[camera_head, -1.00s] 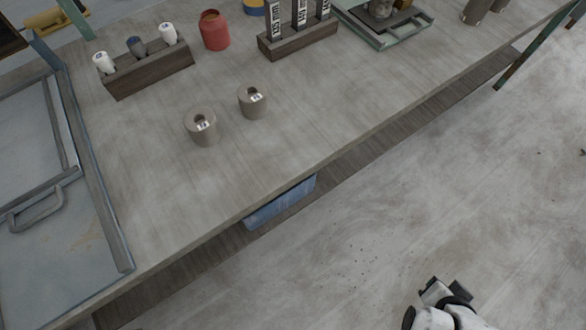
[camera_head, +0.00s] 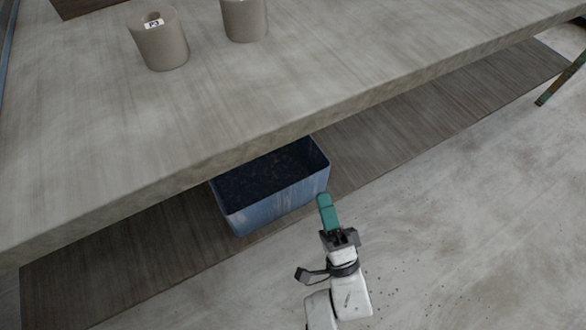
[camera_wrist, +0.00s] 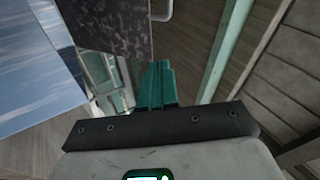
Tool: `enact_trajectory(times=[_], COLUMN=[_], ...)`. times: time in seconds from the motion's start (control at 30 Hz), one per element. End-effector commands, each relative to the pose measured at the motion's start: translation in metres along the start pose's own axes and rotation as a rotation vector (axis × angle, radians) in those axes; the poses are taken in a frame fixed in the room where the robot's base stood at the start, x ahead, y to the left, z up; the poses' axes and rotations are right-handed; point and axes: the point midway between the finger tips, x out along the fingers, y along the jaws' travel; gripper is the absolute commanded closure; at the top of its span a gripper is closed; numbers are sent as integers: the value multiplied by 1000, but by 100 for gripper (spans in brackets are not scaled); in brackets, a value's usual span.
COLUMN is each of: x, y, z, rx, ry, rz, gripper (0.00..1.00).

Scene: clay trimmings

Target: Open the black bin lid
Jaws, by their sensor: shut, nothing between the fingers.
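I cannot make out a black bin lid for certain in either view. In the head view an open blue bin (camera_head: 282,200) stands on the low shelf under the table, with dark, crumbly material inside. My gripper (camera_head: 325,203) is just right of and in front of this bin, its teal fingers together and empty. In the wrist view the shut fingers (camera_wrist: 157,82) show at the middle. A dark speckled panel (camera_wrist: 112,22) is beyond them at the top, beside a pale bent bar (camera_wrist: 164,10); I cannot tell what the panel belongs to. The blue bin (camera_wrist: 35,60) fills the left side.
The table top (camera_head: 100,130) overhangs the slatted low shelf (camera_head: 400,130). Two grey-brown cylinders stand on it, one labelled (camera_head: 160,42), one beside it (camera_head: 244,18). A green table leg (camera_head: 562,80) is at the far right.

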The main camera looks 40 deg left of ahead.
Motion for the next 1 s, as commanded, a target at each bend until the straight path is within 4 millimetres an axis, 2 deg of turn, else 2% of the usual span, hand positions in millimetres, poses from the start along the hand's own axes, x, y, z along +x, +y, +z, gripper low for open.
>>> enact_trajectory(times=[0.03,0.13,0.27,0.37,1.0], x=[-6,-9,-10,-3,106], y=[9,7,4,1,-18], z=[15,34,44,46,59], rx=[54,134,185,193,189], ry=[-38,-94,-129,-135,-132], rz=[-47,-118,-159,-167,-168], gripper=[100,100,100,100,100])
